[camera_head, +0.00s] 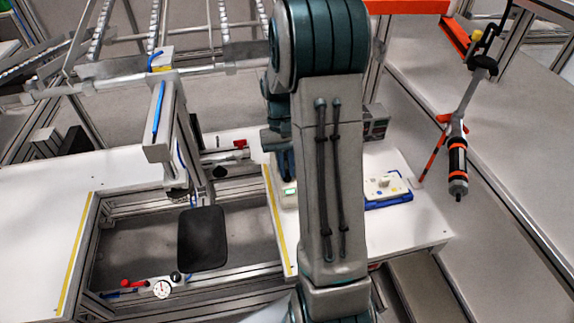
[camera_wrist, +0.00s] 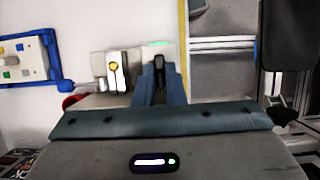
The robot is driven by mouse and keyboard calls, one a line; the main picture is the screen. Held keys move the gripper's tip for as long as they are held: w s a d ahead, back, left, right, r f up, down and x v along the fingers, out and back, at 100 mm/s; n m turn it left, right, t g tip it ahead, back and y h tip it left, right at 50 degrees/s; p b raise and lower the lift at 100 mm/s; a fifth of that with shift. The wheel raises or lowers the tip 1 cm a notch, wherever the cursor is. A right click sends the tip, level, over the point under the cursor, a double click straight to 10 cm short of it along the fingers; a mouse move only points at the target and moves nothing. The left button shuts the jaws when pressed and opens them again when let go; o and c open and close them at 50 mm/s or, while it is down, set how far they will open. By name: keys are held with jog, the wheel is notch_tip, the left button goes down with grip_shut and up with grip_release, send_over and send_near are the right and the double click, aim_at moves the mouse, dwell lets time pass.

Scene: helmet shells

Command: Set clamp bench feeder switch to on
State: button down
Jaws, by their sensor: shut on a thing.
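The pale feeder switch box (camera_wrist: 136,57) stands on the white bench in the wrist view, with a lit green strip on its far edge. A metal part with a yellow spot sits at its left. My gripper (camera_wrist: 159,66) is over the box's right side, its blue-grey fingers shut on a narrow dark part, which looks like the switch lever. The fingers hide most of this lever, so its exact position cannot be told. In the head view a pale bit of the box with a green patch (camera_head: 290,190) shows beside my arm, below my gripper (camera_head: 284,176).
A blue-framed panel with coloured buttons (camera_head: 386,189) lies to the right on the white bench. A black pad (camera_head: 202,238) and a dial gauge (camera_head: 162,289) are at the left in the metal frame. An orange-and-black hanging tool (camera_head: 457,160) is at the right.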

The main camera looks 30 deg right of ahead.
jog(key=c, duration=1.8)
grip_release()
jog(key=shift+w+r, duration=0.1)
jog(key=shift+r, duration=0.05)
jog(key=v, duration=1.3)
jog(key=shift+r+b, duration=0.25)
jog(key=shift+b, duration=0.05)
jog(key=s+a+n+t, duration=0.1)
jog(key=s+a+t, duration=0.1)
jog(key=s+a, duration=0.2)
jog(key=s+a+n+t, duration=0.1)
jog(key=s+a+t, duration=0.2)
jog(key=s+a, duration=0.2)
jog(key=s+a+f+n+t+h, duration=0.1)
jog(key=s+a, duration=0.3)
jog(key=s, duration=0.5)
jog(key=shift+s+a+f+t, duration=0.1)
jog(key=shift+s+a+t, duration=0.25)
jog(key=shift+t, duration=0.35)
